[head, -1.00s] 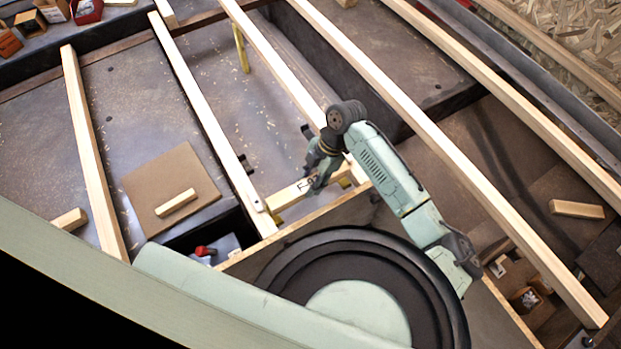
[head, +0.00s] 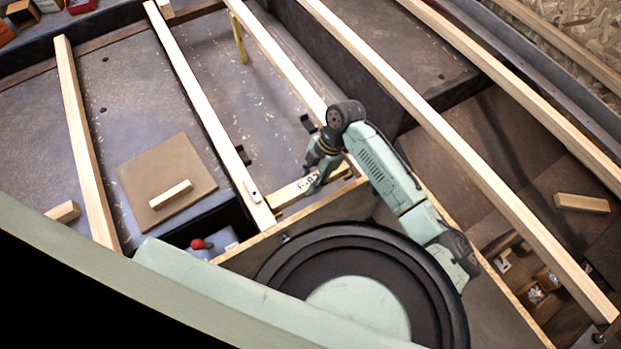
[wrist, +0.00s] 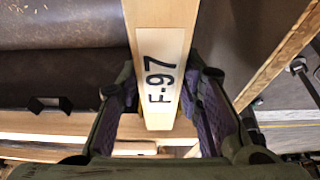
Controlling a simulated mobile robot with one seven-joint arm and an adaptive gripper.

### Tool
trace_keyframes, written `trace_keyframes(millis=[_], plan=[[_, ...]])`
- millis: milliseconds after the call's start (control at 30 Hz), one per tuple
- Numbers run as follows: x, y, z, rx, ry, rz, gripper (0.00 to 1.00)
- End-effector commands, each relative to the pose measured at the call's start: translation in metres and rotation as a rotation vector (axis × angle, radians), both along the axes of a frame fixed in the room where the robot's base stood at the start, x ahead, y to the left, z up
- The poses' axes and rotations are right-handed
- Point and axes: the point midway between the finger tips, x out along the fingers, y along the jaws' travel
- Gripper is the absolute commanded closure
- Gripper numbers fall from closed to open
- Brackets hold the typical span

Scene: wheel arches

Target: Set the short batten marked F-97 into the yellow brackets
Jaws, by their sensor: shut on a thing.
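The short batten marked F-97 (head: 289,194) lies crosswise between two long battens in the head view, with its label facing up. In the wrist view the batten (wrist: 157,22) runs up the picture between my fingers, its label readable. My gripper (head: 313,187) is shut on it near the label; its fingers (wrist: 163,78) stand on either side of the batten. A small yellow patch (head: 278,212), probably a bracket, shows below the batten's left end. Whether the batten is seated there or held above is hidden. A yellow piece (head: 240,46) stands farther back.
Long battens flank the bay, the left one (head: 200,95) and the next to the right (head: 285,65). Black brackets (head: 306,123) sit on them. A brown board (head: 168,170) carries a short wood block (head: 170,194). A panel edge (head: 290,222) runs close in front of my gripper.

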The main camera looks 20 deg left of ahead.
Motion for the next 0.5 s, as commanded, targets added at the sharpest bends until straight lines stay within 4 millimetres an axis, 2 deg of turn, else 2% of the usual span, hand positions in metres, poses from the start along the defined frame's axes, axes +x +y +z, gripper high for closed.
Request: trace_keyframes(millis=[433, 467, 500], plan=[[0.0001, 0.0000, -0.0008, 0.001, -0.001, 0.000, 1.00], [0.0001, 0.0000, -0.0008, 0.001, -0.001, 0.000, 0.66], [0.0001, 0.0000, -0.0008, 0.001, -0.001, 0.000, 0.63]])
